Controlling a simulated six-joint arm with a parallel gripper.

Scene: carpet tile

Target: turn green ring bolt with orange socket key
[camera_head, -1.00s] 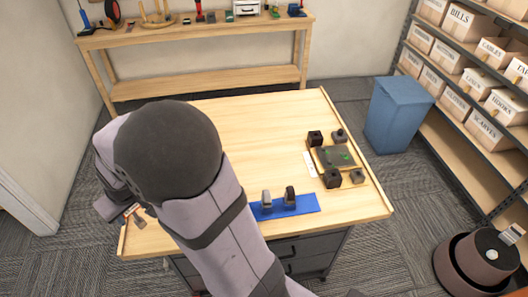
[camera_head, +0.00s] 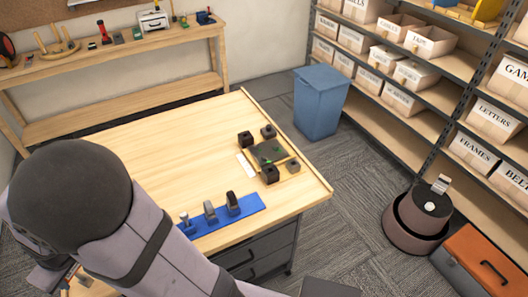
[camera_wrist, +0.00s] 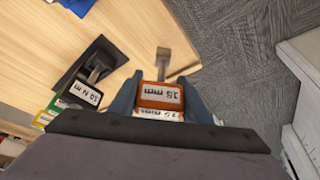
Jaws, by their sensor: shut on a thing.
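My gripper (camera_wrist: 162,90) is shut on the orange socket key (camera_wrist: 161,96), whose labelled orange block sits between the two blue-grey fingers. The key's grey shank and square end (camera_wrist: 163,54) point away from the wrist, above the table's corner. In the head view my arm hides most of the gripper and key at the lower left. The green ring bolt (camera_head: 268,161) shows only as a small green spot on the dark board (camera_head: 261,150) at the table's right side. Its exact shape is too small to tell. The gripper is well away from the board.
Several dark blocks (camera_head: 245,138) stand around the board. A blue mat (camera_head: 252,206) with grey and black upright pieces lies at the front edge. A black labelled tool (camera_wrist: 87,90) lies left of the gripper. The middle of the table (camera_head: 165,150) is clear.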

